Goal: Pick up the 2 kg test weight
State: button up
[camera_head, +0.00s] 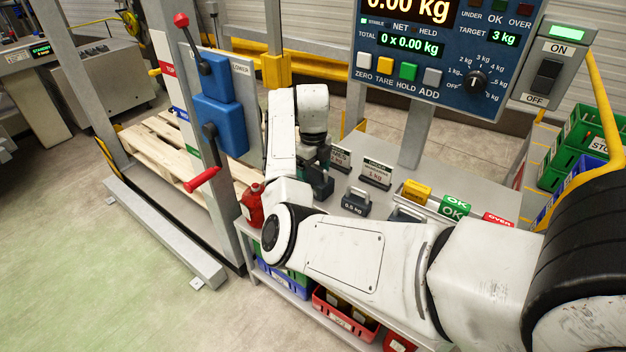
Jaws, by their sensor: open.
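My gripper (318,165), dark and partly hidden by my white arm, points down on the far side of the table, just above a dark weight (323,187). Its jaws are open; whether they are around that weight's handle or only above it cannot be told. Any marking on this weight is hidden, so I cannot tell whether it is the 2 kg one. A grey handled weight marked 0.5 kg (354,204) stands to its right. Another grey weight (404,214) is mostly hidden behind my arm.
Yellow, green OK (453,208) and red OVER (497,219) blocks sit right. A red can (252,203) is at the table's left edge. The scale panel (440,60) and its post rise behind.

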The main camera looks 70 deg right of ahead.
jog(key=shift+f, duration=1.15)
grip_shut()
jog(key=shift+w+r, duration=0.1)
jog(key=shift+r, duration=0.15)
